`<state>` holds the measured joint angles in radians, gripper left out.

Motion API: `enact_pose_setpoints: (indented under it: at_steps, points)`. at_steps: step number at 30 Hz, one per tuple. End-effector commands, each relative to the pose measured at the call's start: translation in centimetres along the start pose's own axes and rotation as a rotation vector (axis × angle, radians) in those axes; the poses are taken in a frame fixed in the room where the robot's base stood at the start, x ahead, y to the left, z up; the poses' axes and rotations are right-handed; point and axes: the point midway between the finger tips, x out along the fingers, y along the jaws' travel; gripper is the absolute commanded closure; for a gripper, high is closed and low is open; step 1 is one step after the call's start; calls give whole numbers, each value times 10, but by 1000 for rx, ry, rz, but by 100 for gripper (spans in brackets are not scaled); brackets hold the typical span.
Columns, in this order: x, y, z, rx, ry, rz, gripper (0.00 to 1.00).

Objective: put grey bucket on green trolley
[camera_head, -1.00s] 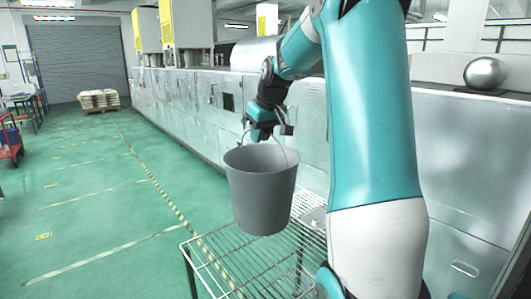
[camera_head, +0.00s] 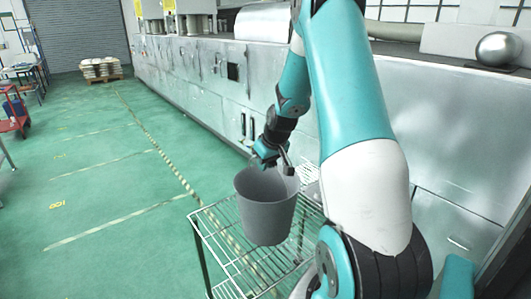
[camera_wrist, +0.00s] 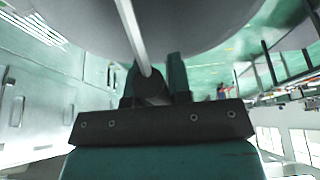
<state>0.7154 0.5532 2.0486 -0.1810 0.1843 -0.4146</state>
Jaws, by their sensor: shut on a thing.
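The grey bucket (camera_head: 265,212) hangs upright in front of me in the head view, overlapping the wire-topped rack (camera_head: 215,248). I cannot tell whether its base touches the wires. My gripper (camera_head: 270,160) is at the bucket's rim, shut on its thin handle. In the wrist view, my gripper (camera_wrist: 152,80) has its two dark fingers at the pale handle bar, and the bucket's grey side (camera_wrist: 200,25) fills the top. I cannot make out a green trolley for certain in either view.
A long metal-clad machine (camera_head: 215,85) runs along the right behind the rack. A shiny ball (camera_head: 497,48) sits on its top. A red trolley (camera_head: 14,112) and a loaded pallet (camera_head: 100,70) are at left. The green floor between is open.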

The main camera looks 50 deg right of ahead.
Motion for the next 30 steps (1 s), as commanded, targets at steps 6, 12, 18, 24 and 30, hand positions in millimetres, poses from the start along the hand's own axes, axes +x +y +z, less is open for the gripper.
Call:
enact_pose_setpoints:
  at_steps: [6, 12, 18, 24, 30]
  points:
    - [18, 0, 6, 0, 4, 1, 100]
    - [20, 0, 7, -1, 5, 1, 100]
    - [23, 0, 8, -1, 5, 1, 100]
    - [23, 0, 10, 0, -1, -1, 56]
    - [22, 0, 9, 0, -1, -1, 56]
